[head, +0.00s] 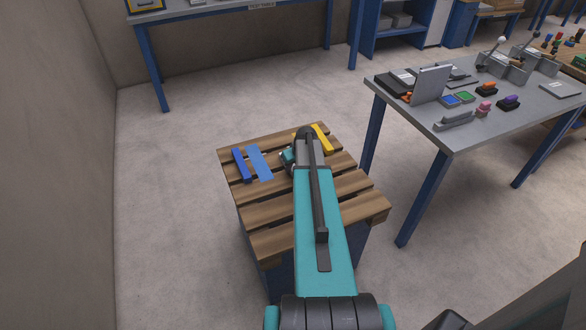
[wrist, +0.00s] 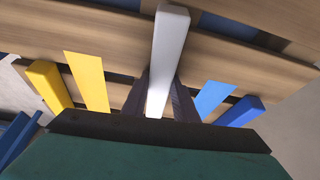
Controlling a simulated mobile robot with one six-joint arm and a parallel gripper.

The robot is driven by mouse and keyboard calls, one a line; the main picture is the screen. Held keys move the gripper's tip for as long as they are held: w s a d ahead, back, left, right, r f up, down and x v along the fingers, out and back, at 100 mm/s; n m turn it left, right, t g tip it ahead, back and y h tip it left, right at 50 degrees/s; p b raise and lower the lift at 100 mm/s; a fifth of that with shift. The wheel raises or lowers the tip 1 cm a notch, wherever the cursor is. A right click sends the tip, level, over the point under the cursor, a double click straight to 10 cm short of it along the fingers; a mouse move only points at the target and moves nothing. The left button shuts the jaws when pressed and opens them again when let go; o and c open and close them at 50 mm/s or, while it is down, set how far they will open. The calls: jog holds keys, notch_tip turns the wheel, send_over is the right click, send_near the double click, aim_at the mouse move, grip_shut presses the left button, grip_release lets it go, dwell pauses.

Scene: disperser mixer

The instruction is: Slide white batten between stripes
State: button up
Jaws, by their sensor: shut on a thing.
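The white batten (wrist: 169,45) lies over the wooden slats and runs lengthwise away from my gripper. My gripper (wrist: 163,82) is shut on its near end, with one dark finger on each side. In the wrist view, a flat yellow stripe (wrist: 87,80) is to the batten's left and a flat blue stripe (wrist: 213,97) to its right, with bare wood on both sides of the batten. The blue stripe also shows in the head view (head: 259,163). There, my arm hides the white batten and the gripper's fingers. I cannot tell whether the batten touches the slats.
A yellow batten (wrist: 48,86) lies outside the yellow stripe and a blue batten (wrist: 240,112) outside the blue stripe. The slatted pallet top (head: 274,212) has gaps between its boards. A grey table (head: 455,130) with several small items stands to the right.

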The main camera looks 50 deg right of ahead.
jog(key=shift+w+d, duration=0.8)
jog(key=shift+w, duration=0.95)
jog(key=shift+w+d, duration=0.85)
jog(key=shift+w, duration=0.85)
jog(key=shift+w+d, duration=0.8)
jog(key=shift+w, duration=0.95)
jog(key=o, duration=1.2)
jog(key=shift+v, duration=0.75)
jog(key=b+v, duration=0.2)
jog(key=v, duration=1)
jog(key=shift+r, duration=0.2)
